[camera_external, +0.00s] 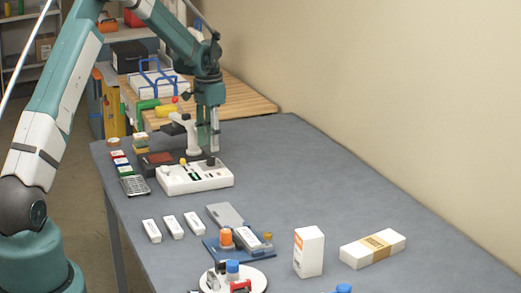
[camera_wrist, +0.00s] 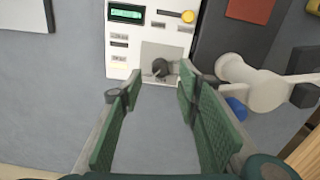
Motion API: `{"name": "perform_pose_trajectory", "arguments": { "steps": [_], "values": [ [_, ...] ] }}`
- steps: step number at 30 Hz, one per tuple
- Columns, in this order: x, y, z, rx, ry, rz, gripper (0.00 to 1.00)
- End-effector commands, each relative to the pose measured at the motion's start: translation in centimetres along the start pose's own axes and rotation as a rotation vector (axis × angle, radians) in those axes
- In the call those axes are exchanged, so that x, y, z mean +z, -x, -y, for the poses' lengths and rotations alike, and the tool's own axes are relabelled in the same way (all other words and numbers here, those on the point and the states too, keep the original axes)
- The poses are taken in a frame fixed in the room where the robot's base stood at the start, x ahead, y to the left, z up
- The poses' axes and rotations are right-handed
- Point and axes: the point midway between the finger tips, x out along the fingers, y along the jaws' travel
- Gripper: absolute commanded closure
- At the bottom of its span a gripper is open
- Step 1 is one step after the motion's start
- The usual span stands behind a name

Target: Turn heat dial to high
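The heat dial appears to be the dark round knob (camera_wrist: 160,68) on a grey plate of the white control unit (camera_wrist: 120,62); its setting is too small to read. In the external view, the white unit (camera_external: 178,186) stands on the table with a dark knob (camera_external: 211,161) near its back right. My gripper (camera_wrist: 158,86) is open and empty, its green fingers pointing at the unit with the dial between and beyond their tips. In the external view, my gripper (camera_external: 208,143) points down just above and behind the unit, apart from the knob as far as I can tell.
A white post-like stand (camera_wrist: 254,88) is close to the right finger. A dark box with a red top (camera_external: 157,159) sits left of it. The unit also has a green display (camera_wrist: 127,13) and a yellow knob (camera_wrist: 188,16). The table right of the unit is clear.

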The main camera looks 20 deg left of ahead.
Motion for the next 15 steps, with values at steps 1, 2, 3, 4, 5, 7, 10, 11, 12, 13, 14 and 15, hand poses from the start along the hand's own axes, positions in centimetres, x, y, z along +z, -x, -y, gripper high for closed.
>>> {"name": "perform_pose_trajectory", "arguments": {
  "steps": [1,2,3,4,5,7,10,11,12,13,14,15],
  "values": [
    [0.0,-0.7,0.0,0.000,0.000,0.000,0.67],
    [-0.1,-1.0,0.0,0.000,0.000,0.000,0.67],
    [0.0,-1.5,0.0,0.000,0.000,0.000,0.67],
    [0.0,-1.9,0.0,0.000,0.000,0.000,0.67],
    [0.0,-2.3,0.0,0.000,0.000,0.000,0.67],
    [0.0,-3.1,0.0,0.000,0.000,0.000,0.67],
    [0.0,-4.2,0.0,0.000,0.000,0.000,0.67],
    [0.0,-4.4,0.0,0.000,0.000,0.000,0.67],
    [0.0,-4.7,0.0,0.000,0.000,0.000,0.67],
    [0.0,-4.9,0.0,0.000,0.000,0.000,0.67],
    [0.0,-5.1,0.0,0.000,0.000,0.000,0.67],
    [0.0,-5.3,0.0,0.000,0.000,0.000,0.67]
  ]
}}
